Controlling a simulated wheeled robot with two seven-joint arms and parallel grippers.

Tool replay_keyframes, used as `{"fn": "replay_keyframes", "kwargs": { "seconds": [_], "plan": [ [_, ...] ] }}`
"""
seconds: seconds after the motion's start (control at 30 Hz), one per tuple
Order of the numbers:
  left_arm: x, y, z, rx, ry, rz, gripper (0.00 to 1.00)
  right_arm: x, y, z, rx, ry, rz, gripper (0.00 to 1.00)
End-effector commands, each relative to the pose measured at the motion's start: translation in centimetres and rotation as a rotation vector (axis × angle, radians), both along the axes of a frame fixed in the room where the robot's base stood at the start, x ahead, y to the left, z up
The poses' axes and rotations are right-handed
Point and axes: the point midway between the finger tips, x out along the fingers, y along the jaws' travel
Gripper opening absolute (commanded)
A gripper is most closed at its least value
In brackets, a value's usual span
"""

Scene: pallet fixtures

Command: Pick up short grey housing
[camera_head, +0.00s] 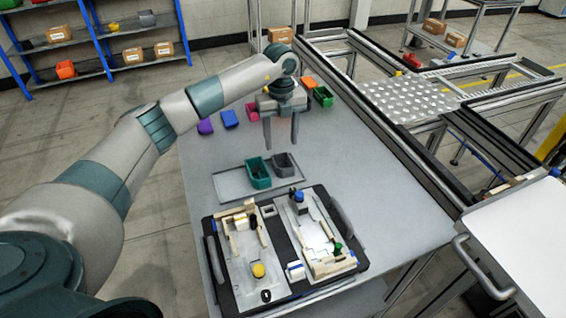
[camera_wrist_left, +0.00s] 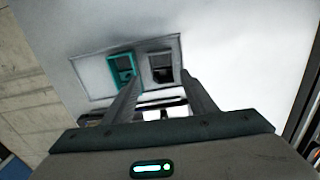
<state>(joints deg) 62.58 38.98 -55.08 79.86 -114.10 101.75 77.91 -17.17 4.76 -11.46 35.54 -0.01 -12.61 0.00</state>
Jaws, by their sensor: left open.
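My left gripper (camera_head: 281,146) is open, pointing down above the table just behind two small bins. It also shows in the left wrist view (camera_wrist_left: 160,77), with nothing between its fingers. A grey bin (camera_head: 284,168) and a teal-green bin (camera_head: 258,176) stand side by side on a thin grey tray (camera_head: 228,186). In the left wrist view the grey bin (camera_wrist_left: 160,58) appears between the fingertips and the teal bin (camera_wrist_left: 122,68) to its left. Something dark lies in the grey bin. I cannot make out for certain which part is the short grey housing.
A black pallet fixture (camera_head: 270,222) with light plates and small parts lies in front of the bins. Coloured bins, including purple (camera_head: 205,127), blue (camera_head: 229,119) and green (camera_head: 323,97), stand at the table's back. A metal conveyor frame (camera_head: 420,170) runs along the right.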

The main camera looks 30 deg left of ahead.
Motion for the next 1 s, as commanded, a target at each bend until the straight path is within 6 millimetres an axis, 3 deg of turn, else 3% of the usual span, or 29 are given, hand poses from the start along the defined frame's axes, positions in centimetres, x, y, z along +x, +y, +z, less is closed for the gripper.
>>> {"fn": "replay_keyframes", "kwargs": {
  "seconds": [0.3, 0.73, 1.0],
  "plan": [
    [0.0, 0.0, -3.9, 0.0, 0.0, 0.001, 0.52, 0.0, 0.5, 1.7, 0.005, 0.0, -0.002, 0.36],
    [0.0, 0.0, -4.2, 0.0, 0.0, 0.0, 0.52, 0.0, 0.6, 1.8, 0.006, 0.0, -0.002, 0.36],
    [-0.1, -0.5, -6.0, -0.001, 0.002, -0.001, 0.52, 0.0, 0.4, 3.7, 0.003, 0.001, -0.002, 0.36]
  ]
}}
